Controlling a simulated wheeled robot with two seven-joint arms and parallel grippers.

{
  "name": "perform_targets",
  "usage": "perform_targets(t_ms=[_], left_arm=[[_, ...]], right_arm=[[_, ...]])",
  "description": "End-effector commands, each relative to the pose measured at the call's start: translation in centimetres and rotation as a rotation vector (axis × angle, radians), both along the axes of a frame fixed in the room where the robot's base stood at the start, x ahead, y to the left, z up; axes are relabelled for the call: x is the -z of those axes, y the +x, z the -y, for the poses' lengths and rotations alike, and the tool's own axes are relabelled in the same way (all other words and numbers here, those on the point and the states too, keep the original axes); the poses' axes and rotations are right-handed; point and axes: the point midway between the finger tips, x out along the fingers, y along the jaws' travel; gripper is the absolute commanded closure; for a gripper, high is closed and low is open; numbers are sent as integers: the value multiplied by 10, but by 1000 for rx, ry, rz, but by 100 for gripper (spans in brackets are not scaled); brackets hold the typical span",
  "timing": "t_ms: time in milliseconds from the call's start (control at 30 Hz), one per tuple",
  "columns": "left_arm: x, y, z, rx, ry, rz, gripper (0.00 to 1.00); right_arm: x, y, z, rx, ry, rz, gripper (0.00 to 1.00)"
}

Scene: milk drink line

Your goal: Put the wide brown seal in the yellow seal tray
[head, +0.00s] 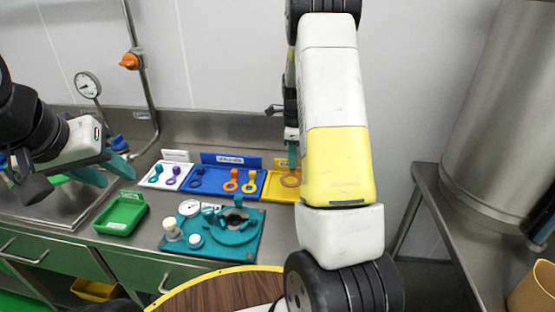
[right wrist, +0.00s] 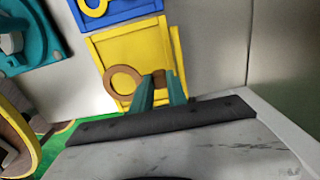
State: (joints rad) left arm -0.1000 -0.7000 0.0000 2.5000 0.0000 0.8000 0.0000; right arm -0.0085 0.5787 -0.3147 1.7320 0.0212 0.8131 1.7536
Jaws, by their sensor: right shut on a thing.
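The wide brown seal is a flat ring with a short tab. In the right wrist view its ring (right wrist: 108,86) is over the left part of the yellow seal tray (right wrist: 133,47). My right gripper (right wrist: 160,90) is shut on its tab. In the head view the seal (head: 291,182) shows low at the yellow tray (head: 272,192), with my right gripper (head: 292,158) above it, partly hidden by my arm. I cannot tell whether the seal touches the tray floor. My left gripper (head: 108,170) is open and empty at the left, away from the trays.
A blue tray (head: 214,192) with orange, yellow and blue seals adjoins the yellow tray. A white tray (head: 152,183) holds teal and purple seals. A teal fixture (head: 238,240) stands in front, and a green bin (head: 120,215) is at the left. A wall rises close behind.

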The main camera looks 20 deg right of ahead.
Motion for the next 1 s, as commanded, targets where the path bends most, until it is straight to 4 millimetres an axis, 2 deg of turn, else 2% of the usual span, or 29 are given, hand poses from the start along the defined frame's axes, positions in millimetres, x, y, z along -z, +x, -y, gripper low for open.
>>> perform_targets(t_ms=[300,667,700,800,1000], left_arm=[[0,0,0,0,0,0,64],[0,0,0,0,0,0,64],[0,0,0,0,0,0,64],[0,0,0,0,0,0,64],[0,0,0,0,0,0,64]], right_arm=[[37,-1,0,-1,1,-4,100],[42,0,0,-1,0,-1,100],[41,0,0,-2,0,0,75],[41,0,0,-1,0,0,59],[41,0,0,-1,0,0,59]])
